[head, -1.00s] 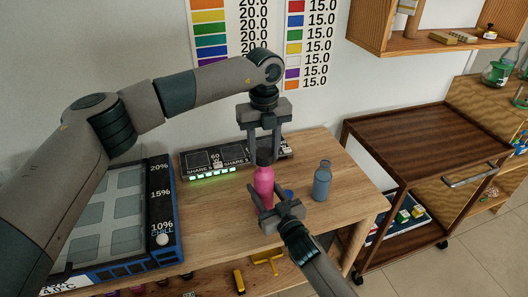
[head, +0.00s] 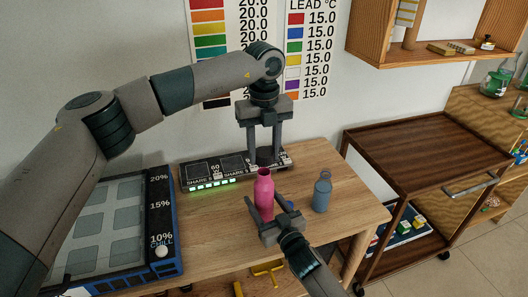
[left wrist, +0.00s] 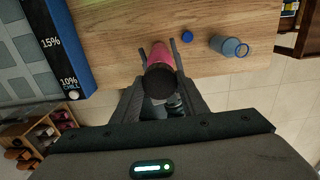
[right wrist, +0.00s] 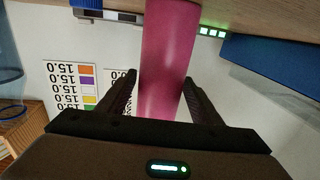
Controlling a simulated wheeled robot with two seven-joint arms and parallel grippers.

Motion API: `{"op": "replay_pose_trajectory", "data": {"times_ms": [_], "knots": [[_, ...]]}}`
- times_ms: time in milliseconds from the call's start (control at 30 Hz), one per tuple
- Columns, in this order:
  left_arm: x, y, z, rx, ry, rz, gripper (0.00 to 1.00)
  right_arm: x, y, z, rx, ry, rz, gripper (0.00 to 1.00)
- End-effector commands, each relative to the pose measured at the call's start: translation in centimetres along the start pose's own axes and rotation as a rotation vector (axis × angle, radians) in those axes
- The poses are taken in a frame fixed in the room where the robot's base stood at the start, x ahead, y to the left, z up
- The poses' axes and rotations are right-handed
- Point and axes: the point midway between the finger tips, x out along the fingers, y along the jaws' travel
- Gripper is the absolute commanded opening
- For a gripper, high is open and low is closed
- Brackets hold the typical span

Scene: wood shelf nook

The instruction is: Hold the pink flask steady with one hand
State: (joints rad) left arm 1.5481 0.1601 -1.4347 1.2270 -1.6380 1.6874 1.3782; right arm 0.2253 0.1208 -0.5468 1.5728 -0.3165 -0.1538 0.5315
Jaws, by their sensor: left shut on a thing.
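The pink flask (head: 264,195) stands upright on the wooden table, its top uncovered. My left gripper (head: 264,150) is shut on a dark round cap (head: 266,157) and holds it above the flask. In the left wrist view the dark cap (left wrist: 158,83) partly hides the pink flask (left wrist: 160,54). My right gripper (head: 264,200) has its fingers on either side of the flask, low down. In the right wrist view the flask (right wrist: 166,60) lies between the fingers; whether both press on it is not clear.
A blue-grey bottle (head: 322,191) stands right of the flask. A small blue cap (left wrist: 187,35) lies between them. A black panel with green lights (head: 205,176) is behind, a blue-edged tray (head: 165,225) at left. A brown cart (head: 400,145) stands to the right.

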Motion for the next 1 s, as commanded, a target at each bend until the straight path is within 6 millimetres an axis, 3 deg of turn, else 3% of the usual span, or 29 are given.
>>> {"op": "replay_pose_trajectory", "data": {"times_ms": [367,567,1000], "knots": [[0.1,0.0,0.0,0.000,0.000,0.000,0.13,-0.1,0.0,0.0,0.000,0.000,0.000,0.67],[0.3,0.0,0.0,0.000,0.000,0.000,0.13,-1.2,0.0,0.2,0.000,-0.001,0.000,0.67],[1.5,0.0,0.0,0.000,0.000,0.000,0.13,-8.3,0.0,0.3,0.001,-0.001,0.000,0.67]]}}
